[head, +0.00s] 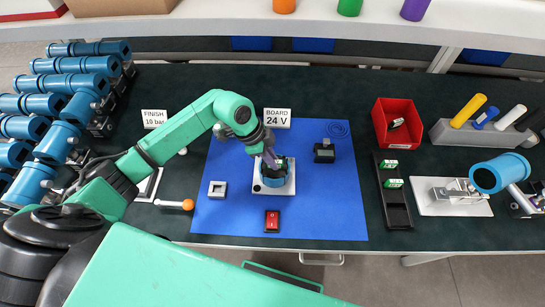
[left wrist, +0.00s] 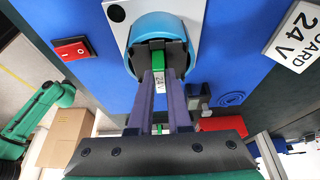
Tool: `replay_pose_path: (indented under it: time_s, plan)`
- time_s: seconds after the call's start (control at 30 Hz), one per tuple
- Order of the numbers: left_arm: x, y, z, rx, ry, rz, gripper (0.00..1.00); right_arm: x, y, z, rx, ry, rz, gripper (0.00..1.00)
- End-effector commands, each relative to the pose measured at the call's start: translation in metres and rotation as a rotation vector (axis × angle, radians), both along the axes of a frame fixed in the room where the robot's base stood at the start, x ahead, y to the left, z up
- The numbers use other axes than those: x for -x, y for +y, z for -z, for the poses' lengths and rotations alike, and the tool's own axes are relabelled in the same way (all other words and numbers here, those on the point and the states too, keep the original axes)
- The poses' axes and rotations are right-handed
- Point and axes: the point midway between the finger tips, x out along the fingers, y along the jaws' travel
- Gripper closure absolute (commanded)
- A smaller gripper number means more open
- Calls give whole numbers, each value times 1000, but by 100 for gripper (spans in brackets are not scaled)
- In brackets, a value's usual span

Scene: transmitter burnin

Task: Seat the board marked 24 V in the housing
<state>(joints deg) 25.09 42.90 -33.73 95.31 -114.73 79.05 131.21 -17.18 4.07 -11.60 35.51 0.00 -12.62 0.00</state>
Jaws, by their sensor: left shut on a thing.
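The housing (head: 272,181) is a short blue cylinder on a white plate (head: 289,188) in the middle of the blue mat. In the left wrist view its blue rim (left wrist: 151,20) surrounds a dark inside. My left gripper (head: 270,160) is over the housing from above; in the left wrist view its two purple fingers (left wrist: 160,95) are shut on a green board (left wrist: 158,62) with a label reading 24 V. The board's far end is at the dark slot inside the housing's mouth; how deep it sits is hidden. My right gripper is not in view.
A sign (head: 277,118) reads BOARD 24 V. A red rocker switch (head: 272,221), a grey square block (head: 217,189) and a dark block (head: 324,152) sit around the housing. Two boards stand in a black rack (head: 398,215); a red bin (head: 383,108) is behind it. Blue cylinders (head: 75,108) crowd the left.

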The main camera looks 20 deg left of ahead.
Motion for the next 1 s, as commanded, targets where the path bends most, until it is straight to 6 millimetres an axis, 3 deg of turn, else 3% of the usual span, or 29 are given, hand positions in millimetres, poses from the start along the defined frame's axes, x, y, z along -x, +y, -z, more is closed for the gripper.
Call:
replay_pose_path:
  time_s: [0.27,0.3,0.33,0.37,0.77,1.0]
  plan:
    - [0,0,3,0,0,0,100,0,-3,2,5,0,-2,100]
    - [0,0,2,0,0,0,69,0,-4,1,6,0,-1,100]
    - [0,0,2,0,0,0,57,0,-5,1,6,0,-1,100]
    - [0,0,2,0,0,0,54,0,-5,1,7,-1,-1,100]
    - [0,4,-8,0,-1,-2,54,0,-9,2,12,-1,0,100]
    - [5,27,-63,-3,-6,0,54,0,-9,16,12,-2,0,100]
